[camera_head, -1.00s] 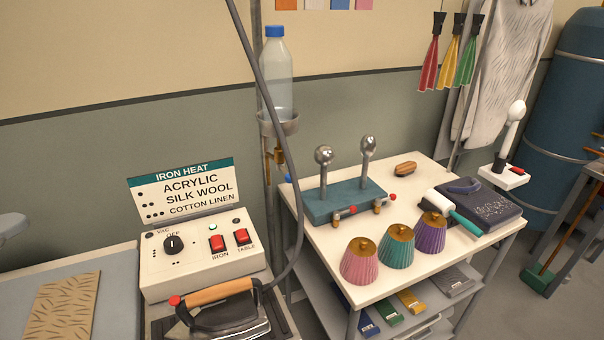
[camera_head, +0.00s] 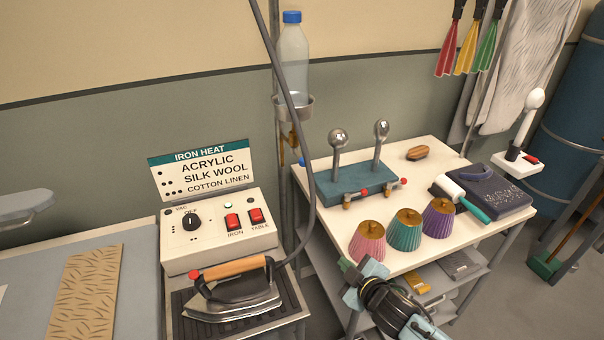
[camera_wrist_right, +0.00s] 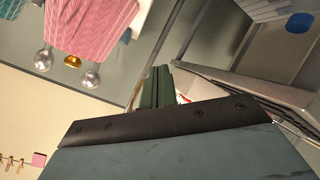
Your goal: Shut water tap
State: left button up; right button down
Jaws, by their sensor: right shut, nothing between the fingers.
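The water bottle (camera_head: 293,64), clear with a blue cap, stands upright in a grey ring holder on the pole by the wall. Below the holder is the brass tap (camera_head: 288,136), partly hidden by the grey hose. A small blue part shows lower down, beside the white table's corner; I cannot tell the tap handle's position. My right gripper (camera_head: 350,282) is shut and empty, low in front of the pink shade, well below and right of the tap. Its fingers (camera_wrist_right: 157,88) show in the wrist view, where I cannot make out the tap. My left gripper is not in view.
The grey hose (camera_head: 284,90) runs from above down to the iron (camera_head: 236,292), passing in front of the pole. The white table (camera_head: 440,150) carries the teal block with ball-topped posts (camera_head: 350,188), three pleated shades and a dark case. The control box (camera_head: 215,232) stands left.

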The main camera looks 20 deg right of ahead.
aim_at(299, 155)
jog(key=w+a+r+n+t+y, duration=0.1)
jog(key=w+r+n+y, duration=0.1)
jog(key=r, duration=0.4)
jog(key=w+a+r+n+t+y, duration=0.1)
jog(key=w+a+r+n+y, duration=0.1)
jog(key=r+n+y, duration=0.2)
jog(key=w+a+r+n+t+y, duration=0.1)
jog(key=r+n, duration=0.4)
jog(key=r, duration=0.5)
jog(key=shift+w+a+r+y+p, duration=0.35)
jog(key=shift+a+y, duration=0.2)
jog(key=shift+y, duration=0.45)
jog(key=shift+w+f, duration=0.1)
jog(key=shift+w, duration=0.05)
jog(key=p+x, duration=0.1)
jog(key=x, duration=0.9)
jog(key=shift+t, duration=0.3)
jog(key=d, duration=0.2)
jog(key=d+f, duration=0.1)
jog(key=d, duration=0.1)
jog(key=shift+w, duration=0.35)
jog(key=shift+d, duration=0.1)
